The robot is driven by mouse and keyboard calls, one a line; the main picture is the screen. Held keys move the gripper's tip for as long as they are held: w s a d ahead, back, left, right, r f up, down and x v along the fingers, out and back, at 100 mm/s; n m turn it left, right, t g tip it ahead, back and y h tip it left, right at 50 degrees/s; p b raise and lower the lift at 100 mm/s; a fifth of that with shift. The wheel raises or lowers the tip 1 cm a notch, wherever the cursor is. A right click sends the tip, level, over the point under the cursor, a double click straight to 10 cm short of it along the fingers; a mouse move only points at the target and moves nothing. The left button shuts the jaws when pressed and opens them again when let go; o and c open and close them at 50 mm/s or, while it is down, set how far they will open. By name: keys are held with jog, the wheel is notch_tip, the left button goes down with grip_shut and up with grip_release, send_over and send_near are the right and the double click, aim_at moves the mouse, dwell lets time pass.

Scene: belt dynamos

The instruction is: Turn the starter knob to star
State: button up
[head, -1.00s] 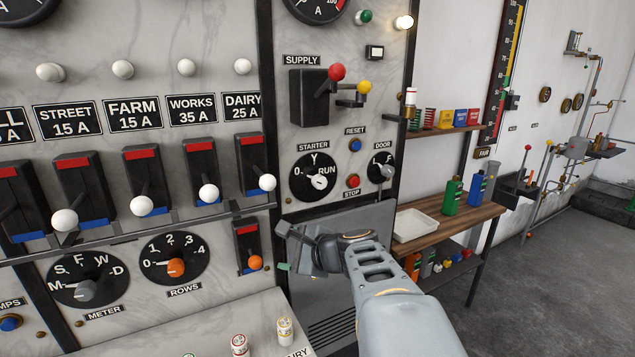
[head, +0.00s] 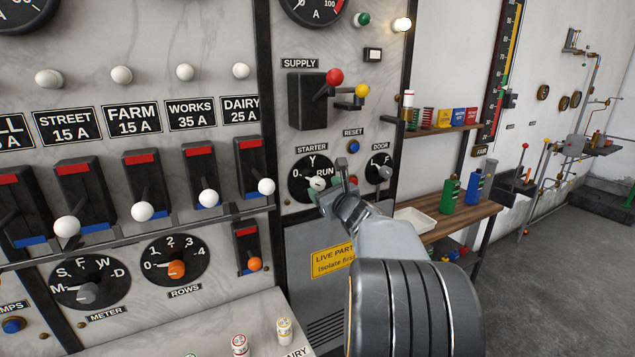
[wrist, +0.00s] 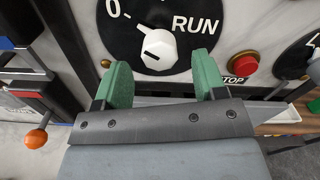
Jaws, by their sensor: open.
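The starter dial (head: 303,172) is black, with 0 at left, Y at top and RUN at right. Its white starter knob (head: 316,184) sits low in the dial. In the wrist view the knob (wrist: 158,48) shows large, with a short dark mark on its face. A white line at its upper left points towards 0. My gripper (wrist: 162,66) is open, its two green fingertips standing apart just below the knob, one to each side. I cannot tell how far they are from the panel. In the head view my gripper (head: 336,190) partly covers the dial's lower right.
The red stop button (wrist: 244,64) is close right of the fingers, and the blue reset button (head: 353,147) is above. The door knob (head: 385,172) is farther right. The supply lever (head: 335,77) projects above. A yellow warning sign (head: 332,262) lies below.

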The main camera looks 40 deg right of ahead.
aim_at(320, 186)
jog(key=shift+w+d+p, duration=0.15)
jog(key=shift+w+p, duration=0.05)
jog(key=shift+w, duration=0.9)
jog(key=shift+w+d+p, duration=0.1)
jog(key=shift+w+p, duration=0.05)
jog(key=shift+w, duration=0.9)
jog(key=c, duration=0.9)
